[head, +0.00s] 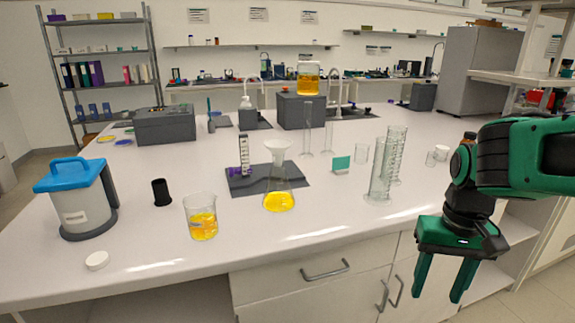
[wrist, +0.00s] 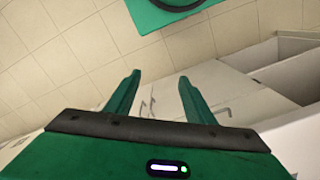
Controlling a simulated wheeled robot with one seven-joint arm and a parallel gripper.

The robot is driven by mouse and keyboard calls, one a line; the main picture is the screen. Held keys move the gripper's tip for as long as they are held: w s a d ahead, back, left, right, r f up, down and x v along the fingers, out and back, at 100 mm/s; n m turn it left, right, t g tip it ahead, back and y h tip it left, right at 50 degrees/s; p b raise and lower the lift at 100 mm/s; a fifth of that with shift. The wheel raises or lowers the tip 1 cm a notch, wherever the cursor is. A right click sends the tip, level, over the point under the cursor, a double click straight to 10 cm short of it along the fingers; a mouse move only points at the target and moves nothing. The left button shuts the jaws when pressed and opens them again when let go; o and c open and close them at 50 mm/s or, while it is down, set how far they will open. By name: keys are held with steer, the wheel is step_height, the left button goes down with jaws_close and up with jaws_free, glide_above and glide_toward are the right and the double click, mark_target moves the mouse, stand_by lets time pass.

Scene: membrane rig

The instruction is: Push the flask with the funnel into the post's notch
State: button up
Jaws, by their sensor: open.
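The flask (head: 279,201) is a clear conical one with yellow liquid, standing upright near the front edge of a dark mat (head: 243,187). The funnel (head: 278,148), pale and translucent, sits in its mouth. The post (head: 244,155) stands upright behind and to the left of the flask, with dark marks on it and a purple part (head: 235,171) near its foot. The flask and post look apart; the notch is too small to make out. My gripper (head: 440,282) is open and empty, pointing down in front of the bench, right of the flask.
A beaker of orange liquid (head: 202,217) stands left of the flask. Tall glass cylinders (head: 379,172) and a teal card (head: 341,164) stand to its right. A blue-lidded container (head: 76,200) and black cup (head: 161,192) are farther left.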

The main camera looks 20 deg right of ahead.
steer(key=n+t+y, duration=0.5)
steer(key=n+t, duration=0.6)
steer(key=t, duration=0.4)
glide_toward(281, 158)
step_height(281, 158, down, 5)
steer(key=w+a, duration=0.2)
steer(key=a, duration=0.1)
steer(key=w+r+t, duration=0.1)
steer(key=w+d+r+m+t, duration=0.1)
steer(key=r, duration=0.1)
steer(key=shift+w+m+t+h, duration=0.3)
steer(key=shift+w, duration=0.1)
steer(key=x, duration=1)
steer(key=shift+w+r, duration=0.15)
steer(key=shift+w, duration=0.15)
jaws_close()
